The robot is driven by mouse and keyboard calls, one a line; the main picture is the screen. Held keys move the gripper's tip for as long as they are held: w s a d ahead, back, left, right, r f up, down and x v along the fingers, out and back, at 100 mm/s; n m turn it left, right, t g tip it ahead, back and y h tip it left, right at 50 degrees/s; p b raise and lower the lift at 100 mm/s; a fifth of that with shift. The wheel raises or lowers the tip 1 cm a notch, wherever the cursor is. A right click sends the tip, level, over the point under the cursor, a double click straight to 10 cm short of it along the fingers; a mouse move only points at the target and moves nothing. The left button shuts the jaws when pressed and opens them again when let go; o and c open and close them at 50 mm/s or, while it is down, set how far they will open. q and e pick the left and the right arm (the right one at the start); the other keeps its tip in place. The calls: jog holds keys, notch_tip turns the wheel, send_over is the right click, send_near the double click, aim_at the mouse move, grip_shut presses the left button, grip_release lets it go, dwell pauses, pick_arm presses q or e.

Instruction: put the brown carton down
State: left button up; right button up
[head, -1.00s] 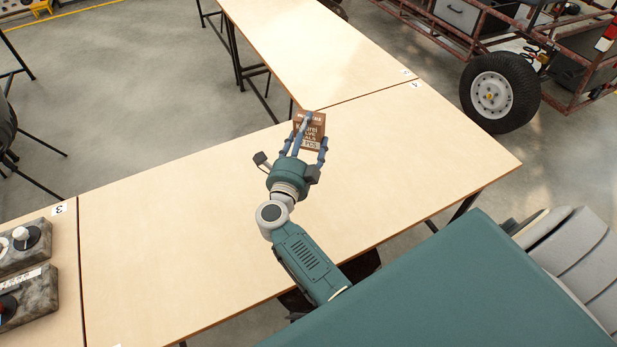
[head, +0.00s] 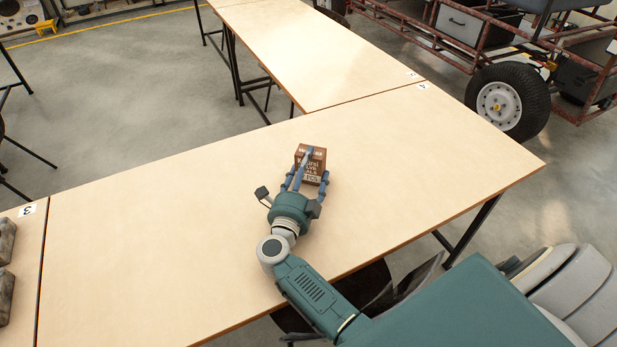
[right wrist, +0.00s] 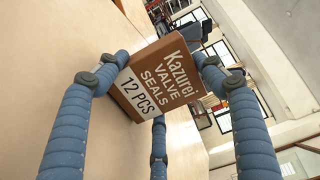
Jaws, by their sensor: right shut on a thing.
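The brown carton (head: 310,158) is a small box with white print, seen over the wooden table (head: 180,230) in the head view. My right gripper (head: 308,172) has its blue fingers shut around it. In the right wrist view the carton (right wrist: 158,78) reads "Kazurei valve seals 12 pcs" and sits tilted in the picture between the fingers (right wrist: 155,90). The table surface lies close beside it there. I cannot tell whether the carton's underside touches the table. My left gripper is not in view.
The table around the carton is bare. A second table (head: 300,50) joins at the back, and grey stone-like blocks (head: 5,265) stand at the far left. A kart chassis with a wheel (head: 505,102) stands on the floor at the right.

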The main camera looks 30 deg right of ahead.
jog(key=shift+f, duration=0.1)
jog(key=shift+f, duration=0.1)
jog(key=o, duration=1.2)
jog(key=shift+o, duration=0.2)
